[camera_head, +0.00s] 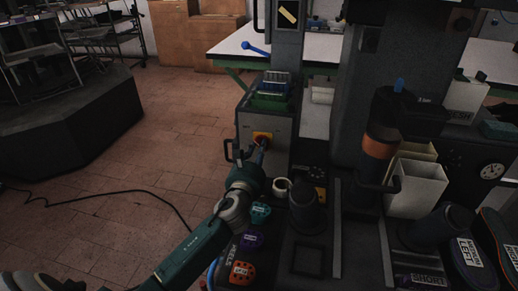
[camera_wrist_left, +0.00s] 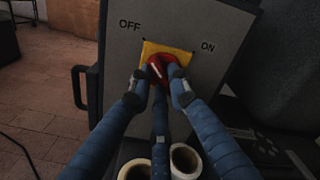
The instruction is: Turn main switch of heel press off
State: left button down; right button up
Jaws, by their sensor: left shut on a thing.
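The main switch (camera_wrist_left: 157,68) is a red knob on a yellow plate (camera_wrist_left: 150,50), set on the grey front panel of a box (camera_head: 249,123). "OFF" is printed to the upper left and "ON" to the upper right in the left wrist view. My left gripper (camera_wrist_left: 159,75) is shut on the red knob, with blue fingers on both sides of it. The knob seems tilted in the grip; the fingers hide much of it. In the head view my left gripper (camera_head: 260,152) reaches the yellow plate (camera_head: 262,136).
A black handle (camera_wrist_left: 78,88) sticks out left of the panel. Tape rolls (camera_wrist_left: 185,158) lie below the gripper. The bench with the press (camera_head: 355,120) and white bins (camera_head: 410,188) fills the right. Tiled floor is clear at the left, apart from a cable (camera_head: 105,193).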

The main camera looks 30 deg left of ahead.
pick_arm(q)
jog(key=c, duration=1.6)
grip_release()
jog(key=shift+c, duration=0.2)
jog(key=shift+s, duration=0.15)
jog(key=v, duration=1.1)
jog(key=shift+s+d, duration=0.15)
jog(key=shift+s, duration=0.2)
jog(key=shift+f, duration=0.1)
